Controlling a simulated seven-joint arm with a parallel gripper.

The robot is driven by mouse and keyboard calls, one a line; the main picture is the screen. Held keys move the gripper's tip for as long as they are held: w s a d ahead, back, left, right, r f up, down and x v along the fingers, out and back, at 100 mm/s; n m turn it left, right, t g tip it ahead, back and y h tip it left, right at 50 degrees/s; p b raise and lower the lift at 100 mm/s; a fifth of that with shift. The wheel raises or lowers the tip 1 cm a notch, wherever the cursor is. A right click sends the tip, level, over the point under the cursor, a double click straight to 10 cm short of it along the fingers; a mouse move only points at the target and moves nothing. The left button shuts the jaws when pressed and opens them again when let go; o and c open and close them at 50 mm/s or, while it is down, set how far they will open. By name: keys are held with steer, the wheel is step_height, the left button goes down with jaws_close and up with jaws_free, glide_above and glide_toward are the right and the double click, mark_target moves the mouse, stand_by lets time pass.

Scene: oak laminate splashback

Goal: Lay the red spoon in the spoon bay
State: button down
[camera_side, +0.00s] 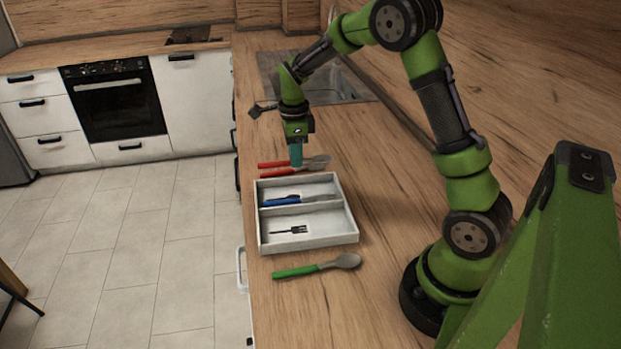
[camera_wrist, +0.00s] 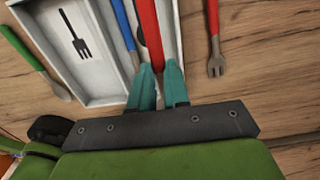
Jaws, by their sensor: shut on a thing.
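My gripper (camera_wrist: 162,85) is shut on the handle of the red spoon (camera_wrist: 149,30). In the side view my gripper (camera_side: 296,164) points down just behind the tray's far edge, with the red spoon's handle (camera_side: 274,173) at its tips. The spoon's far end is hidden by the gripper in the wrist view. The white tray (camera_side: 352,226) has two bays. The nearer bay bears a dark fork picture (camera_wrist: 74,35). The farther bay holds a blue-handled utensil (camera_side: 281,201), beside a partly covered dark mark. In the wrist view the spoon's handle overlaps that bay.
A red fork (camera_wrist: 214,40) lies on the wooden counter beyond the tray, close to the held spoon. A green spoon (camera_side: 318,267) lies on the counter at the tray's near side. A sink (camera_side: 340,85) is farther back. Counter right of the tray is bare.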

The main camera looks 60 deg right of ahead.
mark_target(297, 191)
steer(key=shift+f, duration=3.65)
steer(key=shift+f, duration=0.55)
steer(key=c, duration=1)
jaws_free()
step_height(297, 191, up, 17)
steer(key=shift+a+f, duration=0.1)
